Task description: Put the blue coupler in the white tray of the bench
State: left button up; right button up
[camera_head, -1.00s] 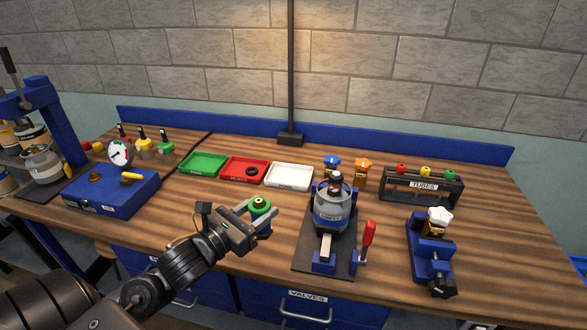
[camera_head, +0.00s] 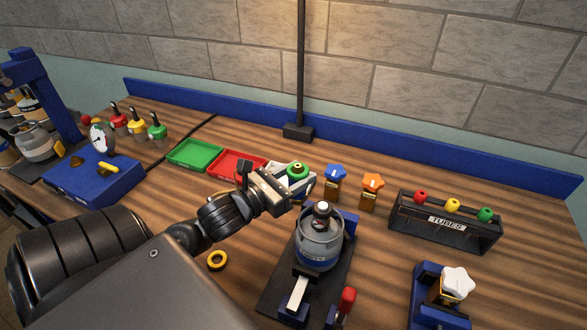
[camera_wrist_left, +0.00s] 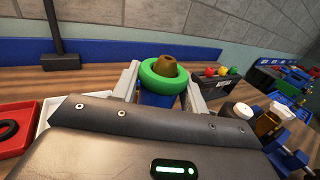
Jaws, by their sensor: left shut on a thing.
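My left gripper (camera_head: 290,190) is shut on the blue coupler (camera_wrist_left: 158,99). In the left wrist view its blue body shows between the two fingers, with a green ring (camera_wrist_left: 165,75) and a brass-coloured tip on top. The green ring also shows in the head view (camera_head: 297,170). The coupler looks upright and appears over or close to the white tray (camera_head: 311,173), which the gripper partly hides. A corner of the white tray shows at the left in the wrist view (camera_wrist_left: 46,113). Its height above the tray is unclear. My right gripper is not in view.
A red tray (camera_head: 232,164) and a green tray (camera_head: 194,153) stand left of the white one. A clamped grey cylinder (camera_head: 319,242) stands in front, blue and orange-topped bottles (camera_head: 334,184) to the right. A black post rises behind.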

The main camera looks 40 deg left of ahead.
pick_arm(q)
jog(key=shift+a+f+b, duration=0.4)
jog(key=shift+f+b, duration=0.05)
jog(key=shift+b, duration=0.7)
jog(key=shift+w+a+f+b, duration=0.45)
jog(key=shift+w+b, duration=0.1)
jog(key=shift+b, duration=0.55)
jog(key=w+a+f, duration=0.2)
jog(key=a+f, duration=0.1)
jog(key=w+a+f+b, duration=0.1)
jog(key=w+a+f, duration=0.1)
jog(key=w+f, duration=0.1)
jog(key=w+a+f, duration=0.3)
jog(key=f, duration=0.1)
jog(key=shift+w+a+b, duration=0.1)
jog(key=shift+a+b, duration=0.25)
jog(key=shift+f, duration=0.55)
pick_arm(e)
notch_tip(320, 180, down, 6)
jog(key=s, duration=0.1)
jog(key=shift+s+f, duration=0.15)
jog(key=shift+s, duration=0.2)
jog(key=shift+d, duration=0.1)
